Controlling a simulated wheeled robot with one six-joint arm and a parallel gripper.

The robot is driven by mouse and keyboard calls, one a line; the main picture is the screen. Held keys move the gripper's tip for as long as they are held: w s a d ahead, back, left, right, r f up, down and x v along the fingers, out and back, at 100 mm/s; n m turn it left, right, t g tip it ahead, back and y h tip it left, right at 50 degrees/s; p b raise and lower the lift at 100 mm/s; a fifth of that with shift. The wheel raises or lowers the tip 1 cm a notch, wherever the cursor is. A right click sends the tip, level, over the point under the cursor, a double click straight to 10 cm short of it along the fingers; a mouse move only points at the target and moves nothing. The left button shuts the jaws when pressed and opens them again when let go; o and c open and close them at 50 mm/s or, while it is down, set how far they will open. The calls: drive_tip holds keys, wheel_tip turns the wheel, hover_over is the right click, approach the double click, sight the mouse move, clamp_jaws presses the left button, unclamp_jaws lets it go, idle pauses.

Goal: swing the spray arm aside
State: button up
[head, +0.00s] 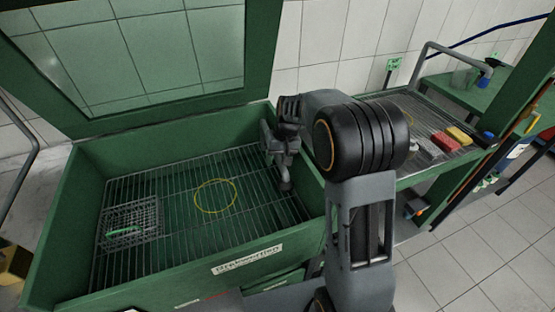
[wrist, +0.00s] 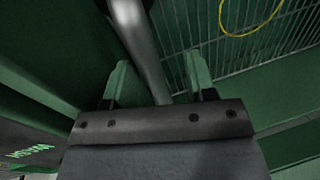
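The spray arm shows in the wrist view as a smooth grey tube (wrist: 146,50), running from the top edge down between my fingers. My gripper (wrist: 157,72) is open, with a finger on each side of the tube. There is a gap between the tube and the right finger; I cannot tell whether the left finger touches it. In the head view my gripper (head: 281,165) is over the right side of the green wash tank (head: 88,215), near its back right corner. There my wrist and the dark grey parts overlap, so the spray arm is hard to separate.
A yellow ring (head: 215,181) marks the middle of the wire rack (head: 180,240). A mesh basket (head: 148,210) holding a green piece sits at the rack's left. The glazed lid (head: 150,50) stands open behind. Red (head: 446,143) and yellow blocks (head: 459,136) lie on the right-hand bench.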

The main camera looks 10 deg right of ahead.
wheel_tip(320, 180, up, 13)
drive_tip(key=d, duration=0.2)
drive_tip(key=shift+d+p, duration=0.3)
drive_tip(key=shift+p, duration=0.1)
idle(0.5)
drive_tip(key=s+f+t+h+p, duration=0.1)
drive_tip(key=s+t+h+p, duration=0.1)
drive_tip(key=s, duration=1.9)
drive_tip(key=shift+a+t+p, duration=0.45)
drive_tip(key=shift+t+p, duration=0.3)
drive_tip(key=shift+t, duration=0.05)
drive_tip(key=shift+c, duration=0.3)
